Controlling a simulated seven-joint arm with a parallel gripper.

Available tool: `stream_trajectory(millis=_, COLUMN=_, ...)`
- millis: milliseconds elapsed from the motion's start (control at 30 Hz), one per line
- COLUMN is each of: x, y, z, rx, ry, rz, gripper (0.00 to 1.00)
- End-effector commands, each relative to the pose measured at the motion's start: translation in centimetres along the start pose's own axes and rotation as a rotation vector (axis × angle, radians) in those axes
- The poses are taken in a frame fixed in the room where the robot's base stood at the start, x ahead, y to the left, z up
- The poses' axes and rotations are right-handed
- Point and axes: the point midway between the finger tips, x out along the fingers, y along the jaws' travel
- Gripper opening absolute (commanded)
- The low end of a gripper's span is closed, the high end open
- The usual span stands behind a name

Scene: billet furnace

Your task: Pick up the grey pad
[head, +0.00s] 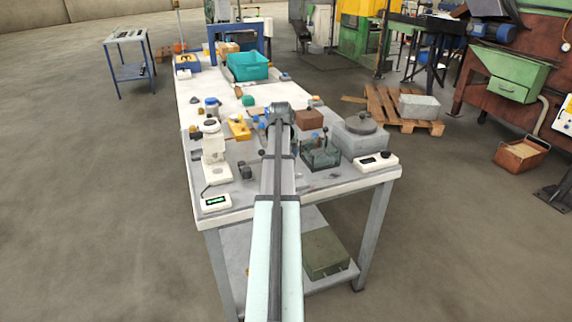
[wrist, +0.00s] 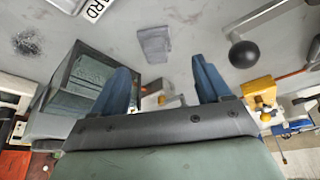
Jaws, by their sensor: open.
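The grey pad (wrist: 154,44), a small light-grey flat piece with a ridged face, lies on the grey table top in the wrist view. It is just beyond the tips of my gripper (wrist: 160,64) and roughly between their two lines. The two blue fingers stand wide apart with nothing held between them. I cannot tell how high the fingers are above the pad. In the head view my gripper's end is over the table behind my arm, its fingers not clear, and I cannot make out the pad there.
A black ball knob (wrist: 244,54) on a rod stands right of the pad. A dark open-topped box (wrist: 92,82) is close by the left finger. A yellow part (wrist: 260,92) lies right. In the head view a grey block with a round disc (head: 361,136) and a white instrument (head: 214,150) flank my arm.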

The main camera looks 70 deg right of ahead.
Motion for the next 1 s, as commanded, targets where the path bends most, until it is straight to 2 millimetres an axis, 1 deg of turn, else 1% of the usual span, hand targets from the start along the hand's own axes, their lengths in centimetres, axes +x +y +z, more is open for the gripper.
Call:
stream_trajectory(millis=167, x=0.6, y=0.1, z=0.0, rx=0.000, ry=-0.001, rz=0.000, gripper=0.77)
stream_trajectory(millis=233, x=1.1, y=0.1, z=0.1, rx=0.000, ry=-0.002, rz=0.000, gripper=0.77)
stream_trajectory(millis=500, x=4.4, y=0.4, z=0.2, rx=0.000, ry=-0.003, rz=0.000, gripper=0.77)
stream_trajectory(millis=600, x=5.2, y=0.4, z=0.2, rx=0.000, ry=-0.001, rz=0.000, gripper=0.77)
stream_trajectory(millis=833, x=5.3, y=0.4, z=0.2, rx=0.000, ry=0.000, rz=0.000, gripper=0.77)
stream_trajectory(millis=867, x=5.3, y=0.4, z=0.2, rx=0.000, ry=0.000, rz=0.000, gripper=0.76)
stream_trajectory(millis=1000, x=5.3, y=0.4, z=0.2, rx=0.000, ry=-0.001, rz=0.000, gripper=0.62)
